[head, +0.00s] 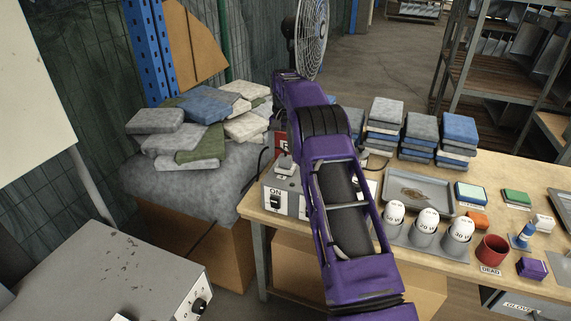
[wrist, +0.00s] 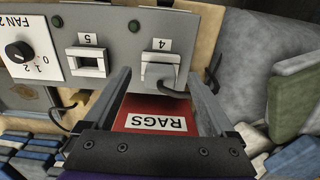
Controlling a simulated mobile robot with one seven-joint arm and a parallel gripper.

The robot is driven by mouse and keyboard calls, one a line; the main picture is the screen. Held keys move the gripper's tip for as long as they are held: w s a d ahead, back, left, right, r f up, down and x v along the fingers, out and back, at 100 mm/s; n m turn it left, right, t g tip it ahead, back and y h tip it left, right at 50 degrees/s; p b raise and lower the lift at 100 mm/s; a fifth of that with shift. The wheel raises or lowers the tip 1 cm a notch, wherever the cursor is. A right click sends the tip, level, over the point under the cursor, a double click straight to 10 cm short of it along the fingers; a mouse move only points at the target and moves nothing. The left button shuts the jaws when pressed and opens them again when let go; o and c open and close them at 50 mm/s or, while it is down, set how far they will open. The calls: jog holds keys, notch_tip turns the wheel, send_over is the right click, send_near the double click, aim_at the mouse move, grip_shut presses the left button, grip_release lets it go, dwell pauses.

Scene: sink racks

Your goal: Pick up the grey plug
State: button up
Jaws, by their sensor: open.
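The grey plug (wrist: 160,72) sits in the socket labelled 4 on a grey panel (wrist: 120,42) in the wrist view. A dark cable runs from it. My gripper (wrist: 159,78) is open, with one finger on each side of the plug in the picture and nothing held between them. I cannot tell whether a finger touches the plug. In the head view my purple arm hides the gripper. A pale plug-like piece (head: 285,163) shows there on the grey switch box (head: 276,199), just left of the arm.
Socket 5 (wrist: 86,63) beside the plug looks empty. A red box labelled RAGS (wrist: 155,115) lies below the plug in the wrist view. A cloth pile (head: 205,118) stands left of the wooden bench (head: 458,275). Cups, a tray (head: 446,190) and stacked cloths crowd the bench's right.

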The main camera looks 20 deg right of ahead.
aim_at(284, 158)
notch_tip(284, 158, down, 4)
jog(key=shift+r, duration=0.25)
jog(key=shift+w, duration=0.1)
grip_shut()
jog(key=shift+r, duration=0.1)
